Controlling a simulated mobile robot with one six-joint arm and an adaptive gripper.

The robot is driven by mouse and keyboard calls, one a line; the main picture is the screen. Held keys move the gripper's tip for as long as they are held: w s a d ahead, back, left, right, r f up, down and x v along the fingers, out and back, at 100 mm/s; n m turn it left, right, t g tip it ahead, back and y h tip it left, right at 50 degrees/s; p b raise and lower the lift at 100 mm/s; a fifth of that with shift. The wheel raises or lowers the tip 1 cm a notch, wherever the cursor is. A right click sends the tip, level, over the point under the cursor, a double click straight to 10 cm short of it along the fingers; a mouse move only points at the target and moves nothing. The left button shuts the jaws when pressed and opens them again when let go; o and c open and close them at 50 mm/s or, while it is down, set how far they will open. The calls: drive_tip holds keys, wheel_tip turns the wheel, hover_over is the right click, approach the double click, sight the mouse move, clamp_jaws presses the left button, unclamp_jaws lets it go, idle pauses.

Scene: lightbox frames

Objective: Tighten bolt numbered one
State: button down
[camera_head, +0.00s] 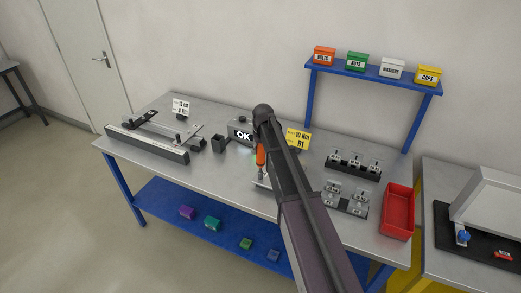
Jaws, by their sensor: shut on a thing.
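An orange-handled tool (260,155), which looks like a driver, stands upright near the middle of the workbench. My gripper (259,142) is shut on its upper end, mostly hidden behind my arm. The tool's lower end reaches down to a grey plate (260,184), largely covered by my arm. I cannot see a bolt or its number, nor whether the tip touches one. A yellow card (298,139) reading what looks like "10 Nm B1" stands just right of my arm. A dark box (241,134) left of the tool shows "OK".
A long metal fixture (147,144) and a white card (181,107) are at left. A small dark cup (218,145) stands left of the tool. Black racks (353,168) and a red tray (398,211) are at right. A blue shelf (372,78) with several labelled bins stands behind.

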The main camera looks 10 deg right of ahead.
drive_tip(key=shift+r+p, duration=2.15)
drive_tip(key=shift+r, duration=0.2)
drive_tip(key=shift+f, duration=0.1)
